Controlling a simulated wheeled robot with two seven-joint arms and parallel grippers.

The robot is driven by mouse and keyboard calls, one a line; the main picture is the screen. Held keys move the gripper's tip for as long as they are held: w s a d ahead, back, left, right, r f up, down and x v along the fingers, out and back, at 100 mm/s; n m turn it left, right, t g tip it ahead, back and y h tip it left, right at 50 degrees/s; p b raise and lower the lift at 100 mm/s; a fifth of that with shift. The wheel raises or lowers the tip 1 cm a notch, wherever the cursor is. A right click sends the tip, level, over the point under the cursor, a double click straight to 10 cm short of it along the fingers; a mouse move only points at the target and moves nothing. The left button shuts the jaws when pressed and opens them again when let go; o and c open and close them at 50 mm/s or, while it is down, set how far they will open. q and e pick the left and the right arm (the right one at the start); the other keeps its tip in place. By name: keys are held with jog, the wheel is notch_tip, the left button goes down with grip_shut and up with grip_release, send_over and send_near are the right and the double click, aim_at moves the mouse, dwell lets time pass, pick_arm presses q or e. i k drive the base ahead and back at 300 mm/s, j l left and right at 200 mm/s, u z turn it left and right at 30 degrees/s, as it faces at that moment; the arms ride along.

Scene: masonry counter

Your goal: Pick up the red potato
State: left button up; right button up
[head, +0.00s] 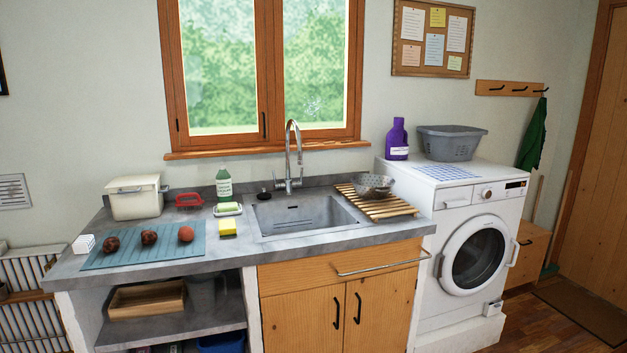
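Three roundish potato-like things lie in a row on a teal mat (130,261) at the left of the counter. The left one (112,245) is dark reddish brown, the middle one (149,237) is dark brown with lighter patches, and the right one (186,234) is a lighter orange-red. They are too small for me to tell for sure which is the red potato. They stand apart from each other and nothing covers them. Neither of my grippers is in view.
Behind the mat stand a cream bin (136,197) and a red brush-like thing (189,199). A small white box (84,243) is at its left end. A yellow sponge (228,228), a soap dish (227,209) and a sink (300,215) lie to its right.

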aim_at(148, 236)
jog(key=i+l, duration=0.1)
jog(key=i, duration=1.15)
jog(key=i+u, duration=0.3)
jog(key=i+l+u, duration=0.1)
jog(key=i+u, duration=0.25)
jog(key=i, duration=0.15)
